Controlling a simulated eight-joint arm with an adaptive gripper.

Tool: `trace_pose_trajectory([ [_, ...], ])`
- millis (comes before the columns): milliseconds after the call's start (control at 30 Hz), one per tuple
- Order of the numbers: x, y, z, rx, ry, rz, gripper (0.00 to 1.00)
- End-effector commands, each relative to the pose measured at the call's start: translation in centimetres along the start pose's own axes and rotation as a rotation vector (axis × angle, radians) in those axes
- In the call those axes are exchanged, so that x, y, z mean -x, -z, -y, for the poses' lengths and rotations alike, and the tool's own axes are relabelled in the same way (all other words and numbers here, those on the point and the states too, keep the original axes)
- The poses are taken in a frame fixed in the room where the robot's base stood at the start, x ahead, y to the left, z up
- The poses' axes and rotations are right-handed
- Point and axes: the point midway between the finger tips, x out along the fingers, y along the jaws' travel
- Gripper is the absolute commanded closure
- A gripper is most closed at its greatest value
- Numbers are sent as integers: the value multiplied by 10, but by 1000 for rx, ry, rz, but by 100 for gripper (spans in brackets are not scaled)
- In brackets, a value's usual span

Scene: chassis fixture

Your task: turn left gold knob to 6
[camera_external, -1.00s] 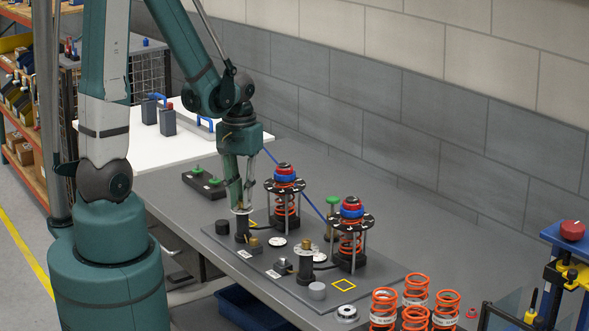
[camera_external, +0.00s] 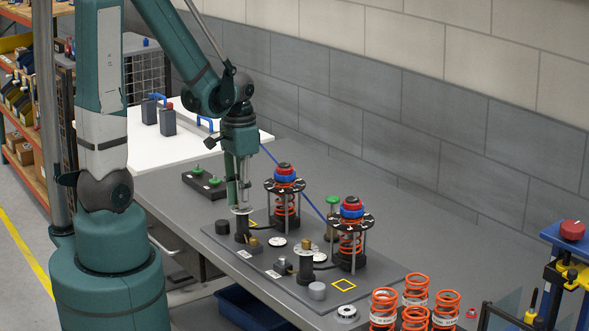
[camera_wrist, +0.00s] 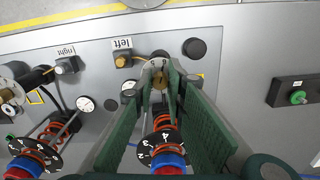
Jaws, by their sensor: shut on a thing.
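The fingers hide most of the knob there. Some dial digits show in the wrist view, but the knob's exact setting cannot be read.
Two spring stands with black numbered discs (camera_external: 284,186) (camera_external: 351,221) stand close behind and right. The right gold knob (camera_external: 304,246) is on a separate post. Round gauges (camera_wrist: 85,104), a black cap (camera_wrist: 195,48) and a green-button box (camera_external: 204,183) are nearby. Loose orange springs (camera_external: 383,306) stand at front right.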

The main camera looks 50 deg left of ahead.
Motion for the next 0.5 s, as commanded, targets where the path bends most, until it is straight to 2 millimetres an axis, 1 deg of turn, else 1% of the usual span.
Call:
trace_pose_trajectory([
  [333, 0, 0, 0, -3, 0, 0, 98],
  [367, 0, 0, 0, -3, 0, 0, 83],
  [433, 0, 0, 0, -3, 0, 0, 74],
  [467, 0, 0, 0, -3, 0, 0, 71],
  [500, 0, 0, 0, -3, 0, 0, 71],
])
